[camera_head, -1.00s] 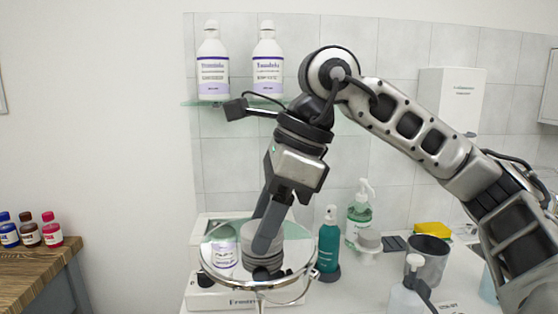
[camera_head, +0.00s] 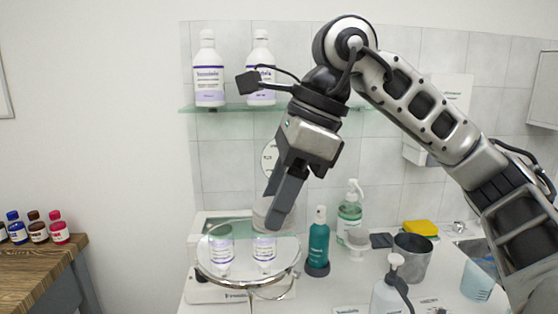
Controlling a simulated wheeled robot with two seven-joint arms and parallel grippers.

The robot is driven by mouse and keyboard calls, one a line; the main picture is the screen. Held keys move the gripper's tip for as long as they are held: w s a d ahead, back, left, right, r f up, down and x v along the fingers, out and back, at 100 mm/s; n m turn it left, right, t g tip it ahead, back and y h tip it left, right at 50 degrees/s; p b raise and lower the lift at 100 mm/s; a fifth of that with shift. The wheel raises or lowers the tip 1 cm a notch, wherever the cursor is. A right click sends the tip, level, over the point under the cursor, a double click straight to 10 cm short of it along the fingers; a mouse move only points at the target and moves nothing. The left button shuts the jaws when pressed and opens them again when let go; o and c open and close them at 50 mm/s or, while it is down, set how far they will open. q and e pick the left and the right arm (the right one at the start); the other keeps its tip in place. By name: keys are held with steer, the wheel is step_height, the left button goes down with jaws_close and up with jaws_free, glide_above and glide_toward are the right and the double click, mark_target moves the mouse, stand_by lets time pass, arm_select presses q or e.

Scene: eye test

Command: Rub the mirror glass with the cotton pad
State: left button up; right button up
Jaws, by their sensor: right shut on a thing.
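The round mirror (camera_head: 242,273) stands low in the middle with a metal rim, its glass facing up and towards me. The glass shows reflections of white bottles with purple labels. My right gripper (camera_head: 278,215) comes down from the upper right and is shut on the pale cotton pad (camera_head: 262,213), which is partly hidden by the fingers. The pad is at the mirror's far upper edge; I cannot tell whether it touches the glass. My left gripper is not in view.
Two white bottles stand on a glass shelf (camera_head: 190,109) behind the arm. Right of the mirror are a teal spray bottle (camera_head: 318,245), a green pump bottle (camera_head: 349,218), a grey cup (camera_head: 412,258) and a white pump bottle (camera_head: 388,295). A wooden counter (camera_head: 35,270) with small bottles is at left.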

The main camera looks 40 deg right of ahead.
steer(key=shift+r+p, duration=0.7)
steer(key=shift+r, duration=0.45)
